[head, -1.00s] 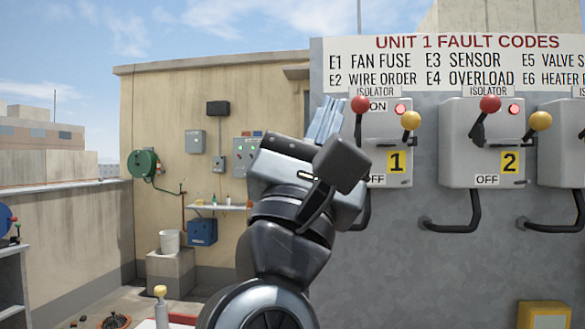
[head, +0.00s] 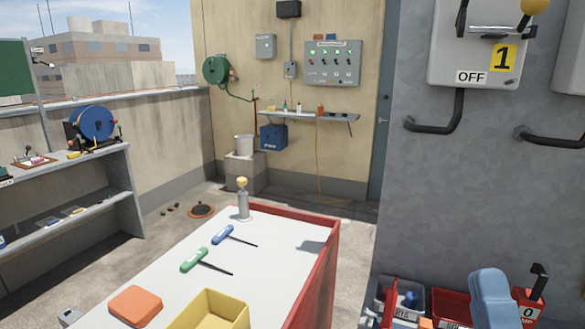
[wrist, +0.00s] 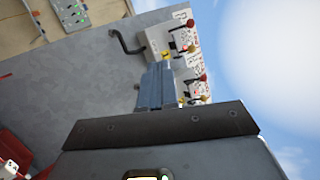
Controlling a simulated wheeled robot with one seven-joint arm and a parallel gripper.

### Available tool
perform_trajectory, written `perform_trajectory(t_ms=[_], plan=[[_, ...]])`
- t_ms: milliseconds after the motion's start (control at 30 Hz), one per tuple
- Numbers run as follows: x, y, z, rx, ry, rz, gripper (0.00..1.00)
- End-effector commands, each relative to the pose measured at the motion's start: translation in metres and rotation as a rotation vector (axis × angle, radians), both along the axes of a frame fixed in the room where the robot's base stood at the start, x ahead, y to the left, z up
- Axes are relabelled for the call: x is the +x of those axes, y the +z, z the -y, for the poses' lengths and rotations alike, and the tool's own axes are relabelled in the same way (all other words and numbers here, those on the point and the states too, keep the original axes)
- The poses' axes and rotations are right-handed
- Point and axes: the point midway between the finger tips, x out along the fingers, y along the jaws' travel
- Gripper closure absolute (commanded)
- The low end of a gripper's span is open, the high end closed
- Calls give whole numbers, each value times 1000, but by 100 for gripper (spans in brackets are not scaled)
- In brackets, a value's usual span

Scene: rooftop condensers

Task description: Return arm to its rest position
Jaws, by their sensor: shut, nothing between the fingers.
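My gripper (wrist: 158,70) shows in the wrist view as two blue-grey fingers pressed together, with nothing between them. The fingers point toward the isolator boxes (wrist: 182,45), which lie beyond them and look small and tilted. The fingers cover part of the boxes. In the head view a light-blue rounded shape (head: 490,298) stands at the bottom right edge; it resembles my fingers, but I cannot tell for certain. The rest of my arm is outside the head view.
A white-topped cart (head: 265,262) with a red edge holds a green-handled tool (head: 194,260), a blue-handled tool (head: 223,234) and a yellow bin (head: 210,312). Isolator 1 (head: 485,50) hangs on the grey wall. A shelf (head: 85,200) stands left. Floor beyond the cart is mostly clear.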

Motion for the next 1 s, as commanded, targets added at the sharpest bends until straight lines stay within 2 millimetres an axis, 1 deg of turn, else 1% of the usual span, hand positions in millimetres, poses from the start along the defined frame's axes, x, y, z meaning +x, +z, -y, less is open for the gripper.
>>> perform_trajectory(t_ms=[33, 200, 367, 467, 500, 567, 700, 800, 900, 1000], plan=[[-12, -17, 5, -79, -42, -53, 100], [-52, -66, 16, -365, -167, -215, 100], [-95, -106, 24, -635, -253, -368, 100], [-125, -129, 28, -805, -289, -463, 100], [-137, -137, 29, -874, -300, -500, 100], [-156, -148, 31, -975, -309, -557, 100], [-200, -170, 33, -1204, -313, -675, 100], [-227, -180, 33, -1338, -300, -741, 100], [-246, -186, 33, -1433, -286, -784, 100], [-257, -189, 32, -1490, -274, -808, 100]])
